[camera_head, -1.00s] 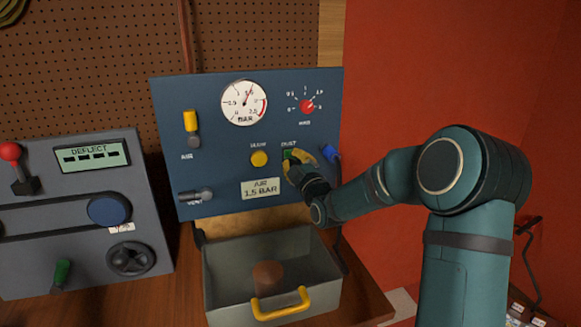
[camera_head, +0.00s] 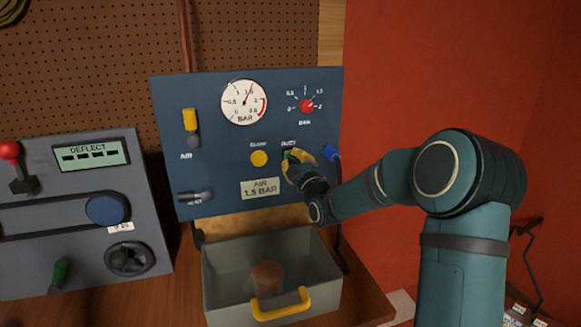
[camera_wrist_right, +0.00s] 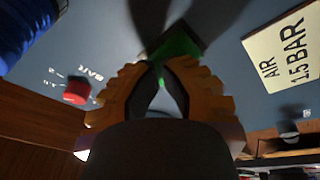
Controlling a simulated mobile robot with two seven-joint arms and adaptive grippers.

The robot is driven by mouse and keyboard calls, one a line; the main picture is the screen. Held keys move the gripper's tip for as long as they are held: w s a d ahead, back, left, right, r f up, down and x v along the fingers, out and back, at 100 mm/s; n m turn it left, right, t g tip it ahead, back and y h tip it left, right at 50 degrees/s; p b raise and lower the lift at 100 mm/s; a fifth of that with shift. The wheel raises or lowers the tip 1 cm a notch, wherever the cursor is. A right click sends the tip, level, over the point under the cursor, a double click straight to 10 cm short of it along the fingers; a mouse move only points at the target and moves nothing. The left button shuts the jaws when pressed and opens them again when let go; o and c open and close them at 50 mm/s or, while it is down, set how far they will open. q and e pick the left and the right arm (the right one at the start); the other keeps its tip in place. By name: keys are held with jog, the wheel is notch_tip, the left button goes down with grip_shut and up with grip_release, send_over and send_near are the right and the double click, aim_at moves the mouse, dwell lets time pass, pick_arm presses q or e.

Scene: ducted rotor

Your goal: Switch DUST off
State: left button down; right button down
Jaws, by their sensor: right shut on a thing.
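The DUST switch is a green rocker (camera_head: 288,155) under its label on the blue panel (camera_head: 220,130). My right gripper (camera_head: 300,158) is at the switch, its yellow fingers hiding part of it. In the right wrist view the green switch (camera_wrist_right: 178,50) shows just beyond the fingertips. There my right gripper's orange fingers (camera_wrist_right: 160,72) are drawn together at the tips. Whether the rocker is pressed in at one end cannot be told. My left gripper does not show.
The panel also has a yellow BLOW button (camera_head: 259,158), a red BAR knob (camera_head: 307,106), a gauge (camera_head: 244,102) and a yellow AIR lever (camera_head: 190,120). A blue fitting (camera_head: 331,153) is close right of my gripper. A grey bin (camera_head: 225,286) stands below.

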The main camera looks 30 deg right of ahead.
jog(key=shift+w+f, duration=0.15)
dwell(0.9)
jog(key=shift+b, duration=0.35)
jog(key=shift+s+a+b, duration=0.1)
jog(key=shift+s+b, duration=0.25)
jog(key=shift+s, duration=0.1)
jog(key=shift+s+r, duration=0.25)
jog(key=shift+r, duration=0.05)
jog(key=shift+s+a+r+b, duration=0.25)
jog(key=shift+s+r, duration=0.1)
jog(key=shift+s, duration=0.4)
jog(key=shift+s+a+r+b, duration=0.1)
jog(key=shift+s+r+b, duration=0.25)
jog(key=shift+s, duration=0.4)
jog(key=shift+s+a+r+b, duration=0.2)
jog(key=shift+s+r, duration=0.2)
jog(key=shift+s, duration=0.35)
